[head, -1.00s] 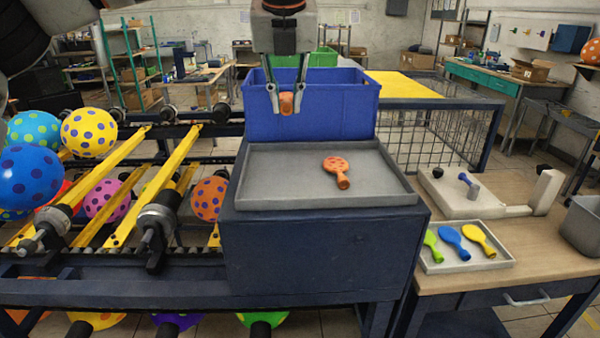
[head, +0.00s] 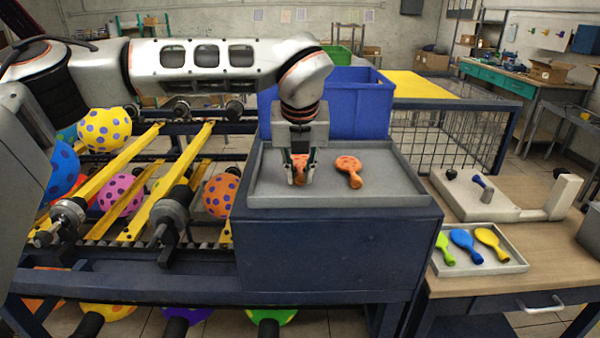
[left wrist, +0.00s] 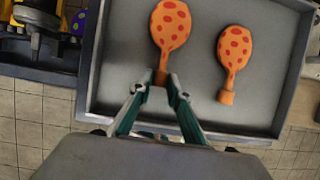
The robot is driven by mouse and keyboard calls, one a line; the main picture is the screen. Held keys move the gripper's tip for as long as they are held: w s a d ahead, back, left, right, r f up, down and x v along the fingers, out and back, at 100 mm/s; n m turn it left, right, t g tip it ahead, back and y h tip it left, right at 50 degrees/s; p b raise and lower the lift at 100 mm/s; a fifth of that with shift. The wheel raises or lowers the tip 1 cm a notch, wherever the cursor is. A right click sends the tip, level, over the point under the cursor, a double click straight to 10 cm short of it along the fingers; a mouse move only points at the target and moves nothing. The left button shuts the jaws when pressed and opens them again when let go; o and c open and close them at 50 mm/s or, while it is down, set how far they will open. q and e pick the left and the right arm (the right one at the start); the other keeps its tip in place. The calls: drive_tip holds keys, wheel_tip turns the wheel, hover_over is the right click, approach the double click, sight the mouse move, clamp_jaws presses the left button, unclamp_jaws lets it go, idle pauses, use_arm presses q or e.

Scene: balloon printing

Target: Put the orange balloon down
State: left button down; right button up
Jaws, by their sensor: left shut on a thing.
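My left gripper (head: 301,178) points down over the left part of the grey tray (head: 400,195). It is shut on the neck of an orange balloon (left wrist: 170,25) with red spots, seen clearly in the left wrist view. In the head view the fingers partly hide this balloon. It is at or just above the tray floor; I cannot tell whether it touches. A second orange spotted balloon (head: 349,168) lies flat in the tray just to the right, apart from the held one. My right gripper is not in view.
A blue bin (head: 345,105) stands behind the tray. To the right, a small tray (head: 515,262) holds green, blue and yellow balloons beside a white press-like device (head: 495,205). Inflated spotted balloons (head: 120,193) rest on the rack at left. The tray's right part is clear.

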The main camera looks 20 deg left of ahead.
use_arm(q)
drive_tip(key=shift+f, duration=0.25)
drive_tip(key=c, duration=1.9)
unclamp_jaws()
drive_tip(key=shift+r, duration=0.2)
drive_tip(key=shift+s+r, duration=0.1)
drive_tip(key=shift+r, duration=0.15)
drive_tip(key=b+v, duration=0.1)
drive_tip(key=v, duration=1)
drive_tip(key=shift+s+d+r, duration=0.1)
drive_tip(key=shift+s, duration=0.1)
